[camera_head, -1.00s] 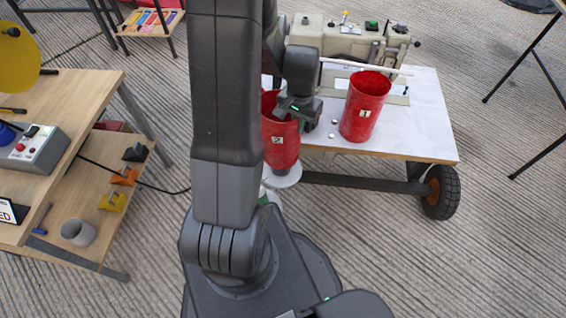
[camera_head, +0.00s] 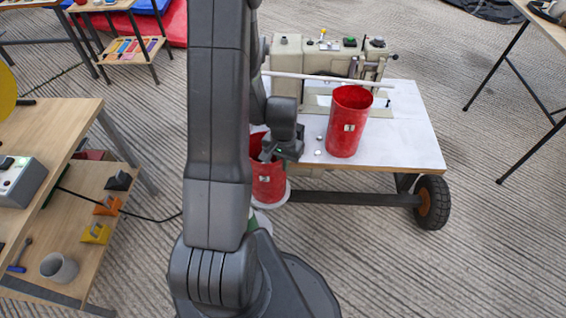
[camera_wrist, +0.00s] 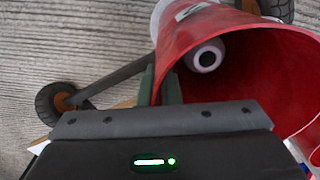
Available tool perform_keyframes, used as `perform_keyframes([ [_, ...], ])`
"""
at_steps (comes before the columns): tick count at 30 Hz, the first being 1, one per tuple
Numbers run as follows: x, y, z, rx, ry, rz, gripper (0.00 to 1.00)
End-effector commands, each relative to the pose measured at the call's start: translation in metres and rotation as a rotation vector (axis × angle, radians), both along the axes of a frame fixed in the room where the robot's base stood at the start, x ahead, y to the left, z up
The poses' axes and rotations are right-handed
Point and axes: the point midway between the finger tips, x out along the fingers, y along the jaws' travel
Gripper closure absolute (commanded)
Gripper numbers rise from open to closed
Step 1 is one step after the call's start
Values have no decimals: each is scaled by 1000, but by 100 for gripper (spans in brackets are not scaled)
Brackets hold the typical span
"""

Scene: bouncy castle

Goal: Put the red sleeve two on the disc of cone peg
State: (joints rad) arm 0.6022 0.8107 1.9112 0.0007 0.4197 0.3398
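Red sleeve two (camera_head: 267,185), an open tube with a white label, stands about upright left of the white table in the head view. In the wrist view its red wall and open mouth (camera_wrist: 255,75) fill the right side. A pale round peg top (camera_wrist: 206,56) shows inside, so the sleeve is around the peg. The white disc (camera_head: 284,193) shows beside the sleeve's lower end; whether they touch is unclear. My gripper (camera_head: 268,156) is at the sleeve's rim. Its green fingers (camera_wrist: 160,85) are on either side of the wall, apparently shut on it.
Red sleeve one (camera_head: 347,125) stands on the white table (camera_head: 410,135), near a beige sewing machine (camera_head: 315,62) and a white rod. A black wheel (camera_head: 432,203) is at the table's right. A wooden shelf unit (camera_head: 85,215) stands at left.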

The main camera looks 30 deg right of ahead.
Motion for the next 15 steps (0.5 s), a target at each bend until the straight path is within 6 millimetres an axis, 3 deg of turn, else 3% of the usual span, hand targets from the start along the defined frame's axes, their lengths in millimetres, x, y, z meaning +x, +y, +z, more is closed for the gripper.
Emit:
perform_keyframes([
  [2, 0, 0, -4, 0, 0, 0, 100],
  [3, 0, 0, -2, 0, 0, 0, 89],
  [6, 0, 0, -2, 0, 0, 0, 75],
  [15, 0, 0, 0, 0, 0, 0, 75],
])
